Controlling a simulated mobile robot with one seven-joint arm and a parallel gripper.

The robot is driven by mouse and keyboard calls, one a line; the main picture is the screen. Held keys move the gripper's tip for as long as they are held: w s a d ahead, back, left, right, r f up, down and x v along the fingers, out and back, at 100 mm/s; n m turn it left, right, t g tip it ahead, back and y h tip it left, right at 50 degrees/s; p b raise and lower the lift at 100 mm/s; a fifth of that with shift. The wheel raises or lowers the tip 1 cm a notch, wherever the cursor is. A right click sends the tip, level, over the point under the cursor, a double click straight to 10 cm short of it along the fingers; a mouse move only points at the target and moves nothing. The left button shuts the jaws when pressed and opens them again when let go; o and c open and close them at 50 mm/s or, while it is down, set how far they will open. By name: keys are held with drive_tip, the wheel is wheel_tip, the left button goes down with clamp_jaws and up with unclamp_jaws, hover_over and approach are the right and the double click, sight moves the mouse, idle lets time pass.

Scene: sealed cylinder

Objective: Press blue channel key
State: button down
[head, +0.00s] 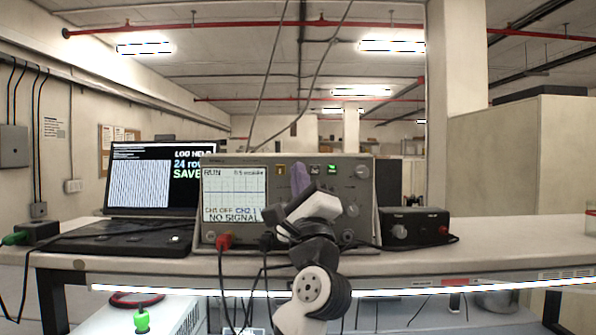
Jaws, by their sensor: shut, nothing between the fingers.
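The oscilloscope (360,205) stands on the bench in the head view, facing me. Its lit screen (230,190) reads RUN, CH1 OFF, CH2 and NO SIGNAL. I cannot make out a blue key; the gap between the yellow and dark keys is behind my gripper. My gripper (298,168) is shut and empty, its purplish fingers pointing up in front of the panel. Whether it touches the panel cannot be told.
A laptop (150,235) with a lit screen stands left of the oscilloscope. A dark box (415,225) with a knob and red terminal is on its right. A red plug (224,240) and cables hang at the front edge.

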drive_tip(key=shift+w, duration=0.4)
idle(0.5)
drive_tip(key=shift+s, duration=0.9)
drive_tip(key=s, duration=0.6)
drive_tip(key=shift+b, duration=0.4)
